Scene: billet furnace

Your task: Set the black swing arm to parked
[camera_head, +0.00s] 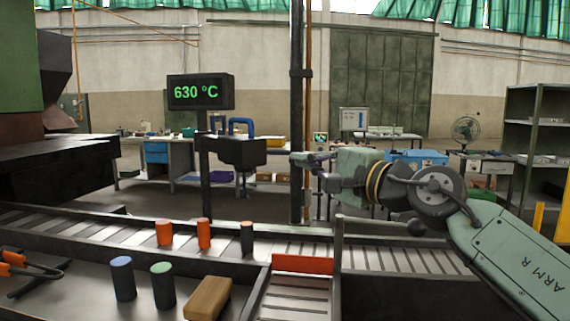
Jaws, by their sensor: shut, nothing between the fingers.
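A black post (205,185) stands behind the roller line and carries a display (201,92) reading 630 °C. A black arm-like body (240,152) with a blue loop handle (240,123) on top reaches right from this post. A thin dark piece hangs below it. I cannot tell for certain that this is the black swing arm. My gripper (297,158) is shut and empty, pointing left. In the picture it lies just right of the black body, with a small gap between them; the depth gap is unclear.
Orange cylinders (164,233) and a dark one (247,238) stand by the roller line (100,232). Blue-topped (123,279) and green-topped (163,286) cylinders and a wooden block (208,299) are in front. A tall dark column (297,100) rises near my gripper. An orange stop plate (302,264) crosses the rollers.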

